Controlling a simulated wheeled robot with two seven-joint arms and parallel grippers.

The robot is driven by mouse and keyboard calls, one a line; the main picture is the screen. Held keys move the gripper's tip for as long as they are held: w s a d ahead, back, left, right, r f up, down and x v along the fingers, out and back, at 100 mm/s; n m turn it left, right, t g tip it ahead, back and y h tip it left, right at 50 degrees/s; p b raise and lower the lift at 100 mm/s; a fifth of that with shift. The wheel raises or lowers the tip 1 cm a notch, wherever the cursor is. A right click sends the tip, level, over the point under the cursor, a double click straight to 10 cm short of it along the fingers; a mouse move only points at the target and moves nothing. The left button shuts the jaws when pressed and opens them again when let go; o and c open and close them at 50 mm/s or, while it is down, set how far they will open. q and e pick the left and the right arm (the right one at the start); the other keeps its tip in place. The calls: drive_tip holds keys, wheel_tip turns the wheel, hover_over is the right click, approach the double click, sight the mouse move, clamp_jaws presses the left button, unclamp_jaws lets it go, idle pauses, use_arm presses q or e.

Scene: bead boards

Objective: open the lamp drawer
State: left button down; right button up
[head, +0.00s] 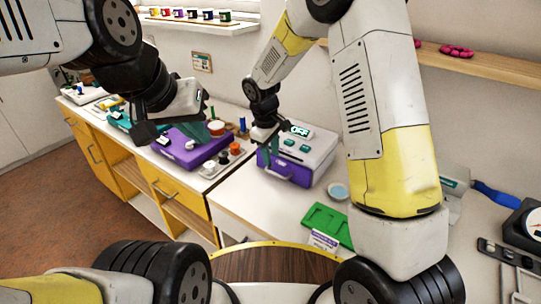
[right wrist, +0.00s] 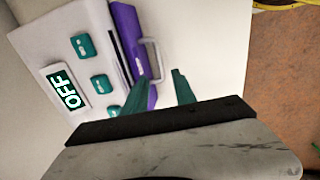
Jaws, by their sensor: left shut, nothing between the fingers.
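The lamp unit is a white box (head: 318,153) with a display reading OFF and teal buttons; it also shows in the right wrist view (right wrist: 62,40). Its purple drawer (head: 298,172) is at the front and looks closed or nearly so. The drawer has a pale bar handle (right wrist: 153,58). My right gripper (right wrist: 160,90) is open, its teal fingers apart close to the drawer front, near the handle. I cannot tell whether they touch it. My left gripper (head: 215,128) is shut and empty, above the bench near a purple case.
The purple case (head: 183,150) and a tray with knobs (head: 228,160) stand left of the lamp unit. A green board (head: 328,224) and a small pale blue dish (head: 339,191) lie to its right. A wooden shelf (head: 480,66) runs along the wall above.

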sight(274, 173)
drive_tip(key=f, duration=0.4)
drive_tip(key=w+f, duration=0.1)
drive_tip(key=f, duration=0.2)
drive_tip(key=shift+d+f, duration=0.1)
drive_tip(key=shift+d, duration=0.25)
clamp_jaws()
idle(1.1)
